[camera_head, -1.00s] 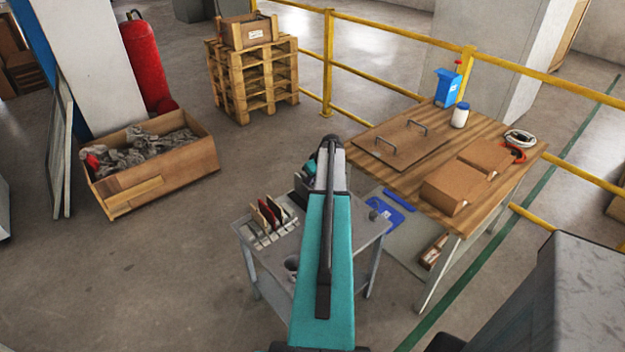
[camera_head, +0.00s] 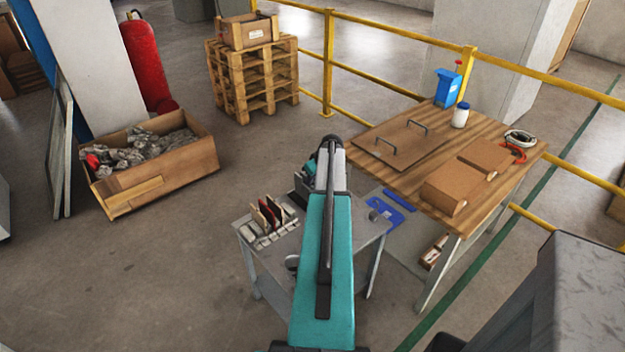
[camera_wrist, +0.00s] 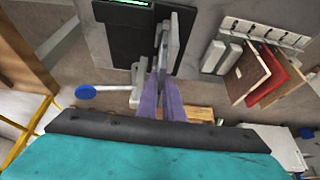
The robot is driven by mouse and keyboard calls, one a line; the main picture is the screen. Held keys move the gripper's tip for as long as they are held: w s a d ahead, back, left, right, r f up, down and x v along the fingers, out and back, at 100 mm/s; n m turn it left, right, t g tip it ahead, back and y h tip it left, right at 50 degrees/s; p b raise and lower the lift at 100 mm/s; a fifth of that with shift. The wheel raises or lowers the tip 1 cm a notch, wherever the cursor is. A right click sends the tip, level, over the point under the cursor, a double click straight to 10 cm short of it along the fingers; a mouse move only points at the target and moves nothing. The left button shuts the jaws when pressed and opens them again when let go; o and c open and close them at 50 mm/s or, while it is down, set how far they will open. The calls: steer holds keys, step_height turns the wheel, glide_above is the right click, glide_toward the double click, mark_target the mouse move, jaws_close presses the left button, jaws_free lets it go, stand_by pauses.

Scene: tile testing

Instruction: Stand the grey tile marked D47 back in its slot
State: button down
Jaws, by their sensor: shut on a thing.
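My gripper (camera_wrist: 161,76) shows in the wrist view with its fingers shut on a thin grey tile (camera_wrist: 177,36), seen nearly edge-on. No D47 mark can be read. The slotted rack (camera_wrist: 265,29) is at the upper right of the wrist view, apart from the held tile. It holds reddish, tan and pale tiles (camera_wrist: 250,75). In the head view the rack (camera_head: 262,240) stands on the left part of the grey table (camera_head: 335,250). My teal arm hides my gripper and the held tile there.
A dark device with a green display (camera_wrist: 128,8) is close beside the held tile. A wooden workbench (camera_head: 400,185) with boxes is to the right. Open floor lies left of the table.

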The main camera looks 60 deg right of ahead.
steer(key=shift+r, duration=0.15)
steer(key=shift+r+p, duration=0.35)
steer(key=shift+r, duration=0.45)
step_height(320, 180, up, 9)
steer(key=p, duration=0.3)
stand_by(1.5)
steer(key=shift+w, duration=0.1)
